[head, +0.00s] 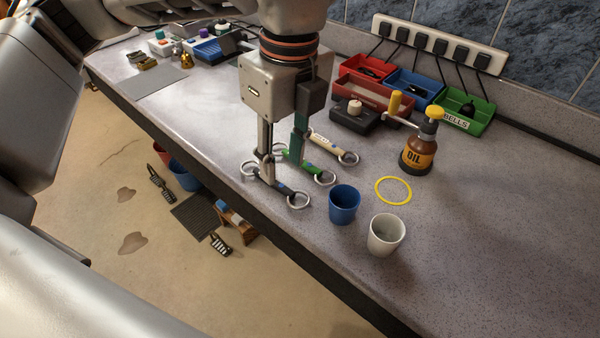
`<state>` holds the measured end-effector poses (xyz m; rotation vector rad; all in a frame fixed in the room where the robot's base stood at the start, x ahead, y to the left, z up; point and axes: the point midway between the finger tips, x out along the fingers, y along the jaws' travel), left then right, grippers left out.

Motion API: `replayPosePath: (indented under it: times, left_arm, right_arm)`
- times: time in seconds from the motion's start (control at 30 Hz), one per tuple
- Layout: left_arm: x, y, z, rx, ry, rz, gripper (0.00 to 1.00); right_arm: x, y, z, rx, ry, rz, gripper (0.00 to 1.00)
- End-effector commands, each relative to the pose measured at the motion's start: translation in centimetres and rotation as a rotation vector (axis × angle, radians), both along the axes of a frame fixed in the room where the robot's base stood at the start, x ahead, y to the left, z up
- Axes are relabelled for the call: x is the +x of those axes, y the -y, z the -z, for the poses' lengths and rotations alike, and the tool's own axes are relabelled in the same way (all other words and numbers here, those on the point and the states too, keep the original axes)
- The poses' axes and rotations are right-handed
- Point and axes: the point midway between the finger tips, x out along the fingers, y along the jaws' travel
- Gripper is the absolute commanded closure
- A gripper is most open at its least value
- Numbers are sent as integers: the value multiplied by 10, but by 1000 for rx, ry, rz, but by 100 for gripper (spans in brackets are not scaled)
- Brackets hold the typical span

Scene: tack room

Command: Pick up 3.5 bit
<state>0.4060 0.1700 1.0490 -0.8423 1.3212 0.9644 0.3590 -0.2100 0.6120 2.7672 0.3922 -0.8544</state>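Several ring-ended bits lie side by side on the speckled counter. The nearest has a dark bar with a blue section (284,188), the middle one a green bar (310,168), and the far one a cream bar (328,143). Any size marks are too small to read, so I cannot tell which is 3.5. My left gripper (281,164) points down over the near and middle bits, its fingers apart with a gap between them. One fingertip overlaps the near bit, the other the green one; contact is unclear. The fingers hide parts of both. My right gripper is not in view.
A blue cup (344,205) and a white cup (385,236) stand right of the bits, near the counter's front edge. A yellow ring (393,181) and an oil bottle (418,150) are beyond. Coloured trays (465,108) line the back. The right counter is clear.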

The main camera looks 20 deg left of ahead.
Motion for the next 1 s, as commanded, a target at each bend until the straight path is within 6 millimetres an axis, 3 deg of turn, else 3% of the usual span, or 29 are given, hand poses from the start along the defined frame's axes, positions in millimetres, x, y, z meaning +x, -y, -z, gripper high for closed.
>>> replayPosePath:
  times: [0.17, 0.8, 1.0]
  left_arm:
    - [7, -17, -8, 53, 55, -95, 67]
    - [9, -31, 62, 54, 51, -96, 67]
    - [10, -32, 66, 53, 55, -95, 67]
  right_arm:
    - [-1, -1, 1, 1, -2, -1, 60]
    - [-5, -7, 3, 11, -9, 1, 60]
    - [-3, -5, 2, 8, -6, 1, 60]
